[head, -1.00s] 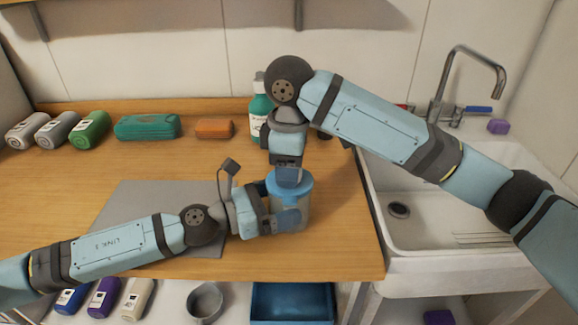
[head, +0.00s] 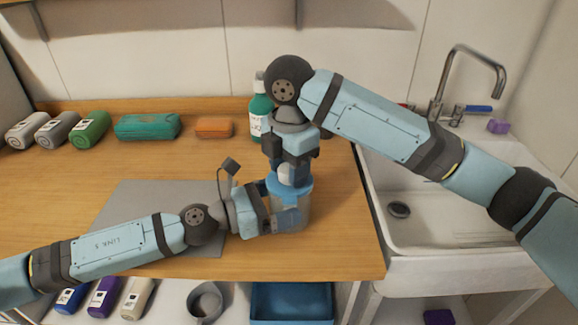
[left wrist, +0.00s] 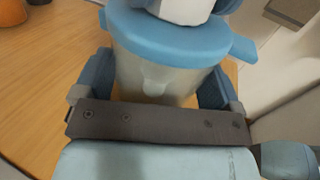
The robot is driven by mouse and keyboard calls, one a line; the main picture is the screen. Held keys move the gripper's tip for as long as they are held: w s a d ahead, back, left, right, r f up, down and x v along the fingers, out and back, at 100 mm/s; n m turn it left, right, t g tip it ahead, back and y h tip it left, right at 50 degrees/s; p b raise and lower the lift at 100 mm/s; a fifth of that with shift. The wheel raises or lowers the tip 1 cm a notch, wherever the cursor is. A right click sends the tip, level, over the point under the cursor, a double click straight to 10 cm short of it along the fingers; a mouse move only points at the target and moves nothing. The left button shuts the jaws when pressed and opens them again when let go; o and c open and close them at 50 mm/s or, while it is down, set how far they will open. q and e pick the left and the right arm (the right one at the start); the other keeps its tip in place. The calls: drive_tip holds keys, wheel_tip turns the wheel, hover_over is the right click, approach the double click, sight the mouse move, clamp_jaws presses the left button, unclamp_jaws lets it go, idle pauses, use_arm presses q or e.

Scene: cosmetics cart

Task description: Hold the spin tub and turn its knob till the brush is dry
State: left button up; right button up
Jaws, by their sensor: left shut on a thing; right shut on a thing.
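The spin tub (head: 303,211) stands upright on the counter near its front edge. It has a cloudy, see-through body and a blue lid (head: 302,186). My left gripper (head: 284,212) is shut around the tub's body from the left, and the left wrist view shows its blue fingers on both sides of the tub (left wrist: 160,78) below the lid (left wrist: 165,40). My right gripper (head: 291,174) points straight down above the lid and is shut on the knob, which it mostly hides. I cannot make out the brush inside the tub.
A green bottle (head: 260,108) stands close behind my right gripper. A grey mat (head: 130,205) lies under my left arm. A teal case (head: 147,126), an orange block (head: 214,127) and several rolled towels (head: 89,130) line the back. A sink (head: 440,232) is at the right.

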drive_tip(key=shift+n, duration=0.5)
drive_tip(key=o, duration=0.9)
drive_tip(key=shift+r, duration=0.1)
wheel_tip(320, 180, up, 12)
drive_tip(key=shift+f, duration=0.1)
